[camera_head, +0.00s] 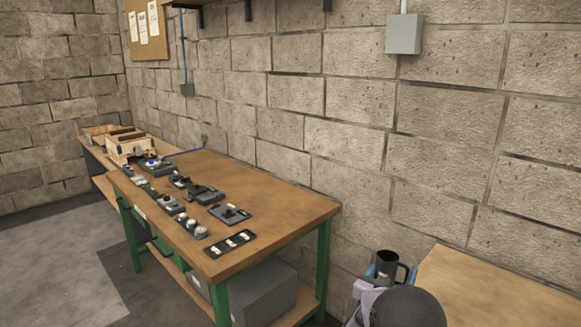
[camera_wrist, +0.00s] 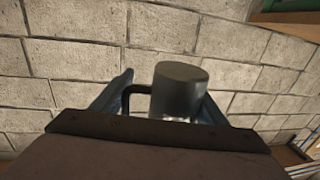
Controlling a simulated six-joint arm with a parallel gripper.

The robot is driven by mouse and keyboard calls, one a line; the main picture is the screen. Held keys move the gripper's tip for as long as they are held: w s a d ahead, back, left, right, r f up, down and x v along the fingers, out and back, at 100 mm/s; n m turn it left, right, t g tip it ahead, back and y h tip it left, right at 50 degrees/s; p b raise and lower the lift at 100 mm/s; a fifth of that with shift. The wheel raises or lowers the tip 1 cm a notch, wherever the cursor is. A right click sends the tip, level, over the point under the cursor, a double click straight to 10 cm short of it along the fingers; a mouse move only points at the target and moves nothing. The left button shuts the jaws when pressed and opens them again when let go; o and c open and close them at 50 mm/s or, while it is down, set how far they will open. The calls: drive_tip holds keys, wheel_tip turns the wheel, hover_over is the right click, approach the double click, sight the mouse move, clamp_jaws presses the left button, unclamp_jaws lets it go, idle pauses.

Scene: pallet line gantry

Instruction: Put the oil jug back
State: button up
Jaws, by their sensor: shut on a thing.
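The oil jug (camera_head: 387,264) is a dark grey, cylindrical jug with a handle on its right side in the head view. It is near the bottom right, beside the left edge of the right-hand wooden top and in front of the wall. The jug's lower part is hidden by my gripper.
A wooden bench (camera_head: 270,197) with green legs holds several control boxes and switches, with a wooden crate (camera_head: 126,146) at its far end. The right-hand wooden top (camera_head: 490,290) looks bare where visible. A block wall (camera_head: 440,130) runs behind; a shelf edge (camera_head: 228,10) shows above.

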drive_tip(key=s+a+f+n+t+y, duration=0.1)
drive_tip(key=s+a+f+n+y, duration=0.1)
drive_tip(key=s+a, duration=0.3)
drive_tip(key=s+a+f+n+t+y+p, duration=0.1)
drive_tip(key=s+a+f+n+y, duration=0.1)
drive_tip(key=s+a+f+y, duration=0.2)
drive_tip(key=s+a+f+n+t+y, duration=0.1)
drive_tip(key=s+a+f+n+y, duration=0.2)
drive_tip(key=s, duration=0.5)
drive_tip(key=shift+s+a+f+y, duration=0.1)
drive_tip(key=shift+a+f+y, duration=0.3)
drive_tip(key=shift+a, duration=0.25)
drive_tip(key=shift+a+f+y, duration=0.4)
drive_tip(key=shift+a, duration=0.25)
drive_tip(key=shift+s+p, duration=0.25)
drive_tip(key=shift+p, duration=0.15)
drive_tip(key=shift+r, duration=0.1)
drive_tip(key=shift+a, duration=0.2)
